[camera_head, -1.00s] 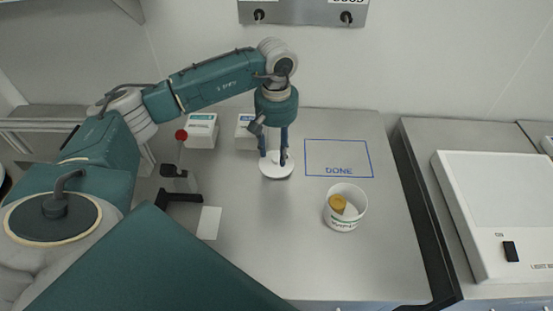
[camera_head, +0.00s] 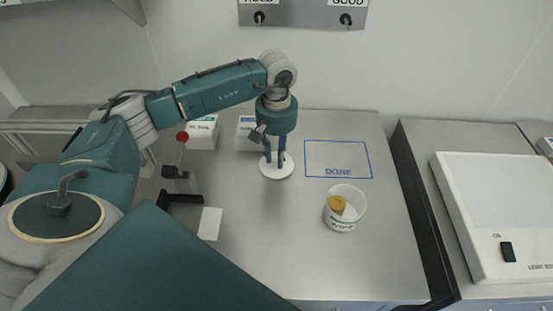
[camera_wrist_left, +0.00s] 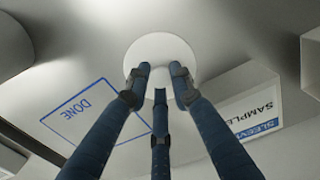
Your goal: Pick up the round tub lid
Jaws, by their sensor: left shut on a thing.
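The round tub lid (camera_head: 284,173) is a flat white disc on the steel table, left of the DONE outline. It also shows in the wrist view as a white disc (camera_wrist_left: 160,48) beyond the fingertips. My left gripper (camera_head: 275,160) points straight down over the lid, its fingers drawn together and shut on it. In the wrist view the three dark blue fingers of the gripper (camera_wrist_left: 159,78) meet the lid near its edge; the exact contact is hidden. The open white tub (camera_head: 341,223) stands to the front right with a yellow-capped item (camera_head: 338,204) inside. My right gripper is not in view.
The blue DONE outline (camera_head: 338,158) is empty. White boxes (camera_head: 202,133) stand at the back left, one labelled SAMPLE SLEEVE (camera_wrist_left: 250,110). A red-knobbed lever device (camera_head: 181,172) and a white card (camera_head: 210,223) lie left. The table's front middle is clear.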

